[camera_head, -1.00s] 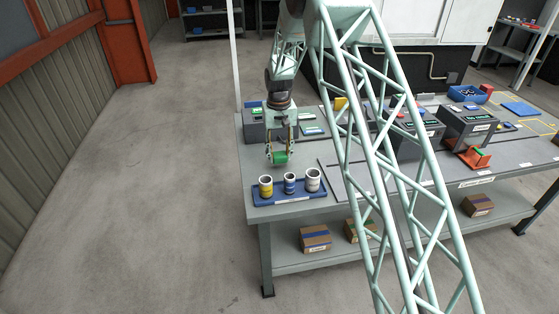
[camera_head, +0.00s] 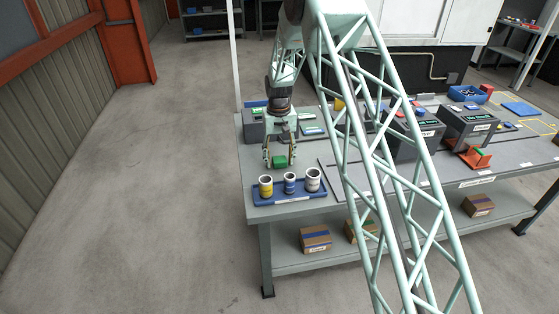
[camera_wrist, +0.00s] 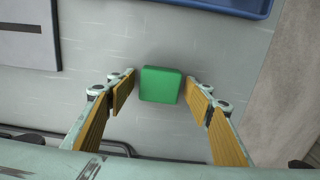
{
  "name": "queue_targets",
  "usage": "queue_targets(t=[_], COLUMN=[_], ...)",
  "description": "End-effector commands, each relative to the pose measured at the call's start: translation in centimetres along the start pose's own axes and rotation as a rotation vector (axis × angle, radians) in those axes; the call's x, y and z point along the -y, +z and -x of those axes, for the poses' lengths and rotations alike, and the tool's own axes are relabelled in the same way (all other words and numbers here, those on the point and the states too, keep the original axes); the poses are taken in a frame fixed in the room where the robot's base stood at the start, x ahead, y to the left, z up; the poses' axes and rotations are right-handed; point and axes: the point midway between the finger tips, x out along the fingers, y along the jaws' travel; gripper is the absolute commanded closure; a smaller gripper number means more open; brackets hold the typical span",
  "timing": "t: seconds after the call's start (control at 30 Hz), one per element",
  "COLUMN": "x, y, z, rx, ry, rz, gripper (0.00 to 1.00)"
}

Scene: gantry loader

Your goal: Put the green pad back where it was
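The green pad (camera_head: 281,161) is a small green block near the left end of the grey table. In the wrist view the green pad (camera_wrist: 160,85) lies on the table surface between my fingertips, with a gap on both sides. My gripper (camera_head: 280,163) is over the pad and pointing down. In the wrist view my gripper (camera_wrist: 160,88) is open, its yellow-faced fingers apart and not touching the pad.
A blue tray (camera_head: 262,200) with three cups stands in front of the pad, near the table's front edge. Grey boxes with displays (camera_head: 468,125) and an orange fixture (camera_head: 474,157) stand farther right. The table between pad and left edge is clear.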

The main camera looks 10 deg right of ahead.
Motion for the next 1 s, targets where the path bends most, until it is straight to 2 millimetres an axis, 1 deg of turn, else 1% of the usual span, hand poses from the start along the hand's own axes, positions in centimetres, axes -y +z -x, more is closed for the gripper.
queue_targets(t=[0.27,0.47,0.67,1.0], x=[0.0,0.0,0.0,0.0], y=[0.0,0.0,-0.1,-0.1], z=[0.1,0.8,2.7,7.6], rx=[0.000,-0.001,-0.003,-0.002], ry=[0.000,0.000,0.000,0.000], rz=[0.000,0.000,0.000,0.000], gripper=[0.53,0.53,0.53,0.53])
